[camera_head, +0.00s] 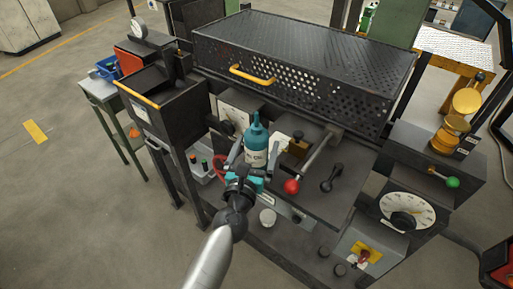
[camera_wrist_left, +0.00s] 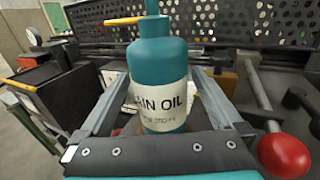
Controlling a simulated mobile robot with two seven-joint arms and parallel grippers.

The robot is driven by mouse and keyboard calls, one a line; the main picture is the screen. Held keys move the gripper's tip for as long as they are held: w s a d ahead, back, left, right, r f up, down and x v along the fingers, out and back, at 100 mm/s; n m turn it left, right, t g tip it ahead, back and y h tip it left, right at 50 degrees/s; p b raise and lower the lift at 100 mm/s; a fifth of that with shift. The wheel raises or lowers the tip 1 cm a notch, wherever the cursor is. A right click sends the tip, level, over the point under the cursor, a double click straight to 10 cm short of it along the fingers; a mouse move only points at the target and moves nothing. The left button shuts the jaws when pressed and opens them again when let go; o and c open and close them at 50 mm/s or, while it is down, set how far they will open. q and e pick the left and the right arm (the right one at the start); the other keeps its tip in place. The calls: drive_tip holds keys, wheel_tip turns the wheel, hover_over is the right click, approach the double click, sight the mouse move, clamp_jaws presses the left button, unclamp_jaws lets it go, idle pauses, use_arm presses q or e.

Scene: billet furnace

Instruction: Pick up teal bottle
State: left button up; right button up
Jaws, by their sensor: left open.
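The teal bottle (camera_head: 256,143) stands upright on the dark machine top, with a pale label. In the left wrist view the bottle (camera_wrist_left: 163,58) fills the middle, its label reading "...IN OIL". My left gripper (camera_head: 254,158) is open, with one finger on each side of the bottle. In the left wrist view the fingers of the left gripper (camera_wrist_left: 160,98) flank the bottle, with a gap showing on the left; contact on the right cannot be told. The bottle's base is partly hidden behind the gripper's body. My right gripper is not in view.
A red-knobbed lever (camera_head: 291,186) stands close right of the gripper. A perforated black cover (camera_head: 310,60) with a yellow handle (camera_head: 252,75) lies behind the bottle. A black lever (camera_head: 331,178) and a dial (camera_head: 407,212) are further right. A dark bin (camera_head: 150,98) is at left.

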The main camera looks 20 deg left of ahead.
use_arm(q)
drive_tip(key=shift+w, duration=1.55)
drive_tip(key=shift+c, duration=0.2)
drive_tip(key=c, duration=1.5)
clamp_jaws()
drive_tip(key=shift+r, duration=0.15)
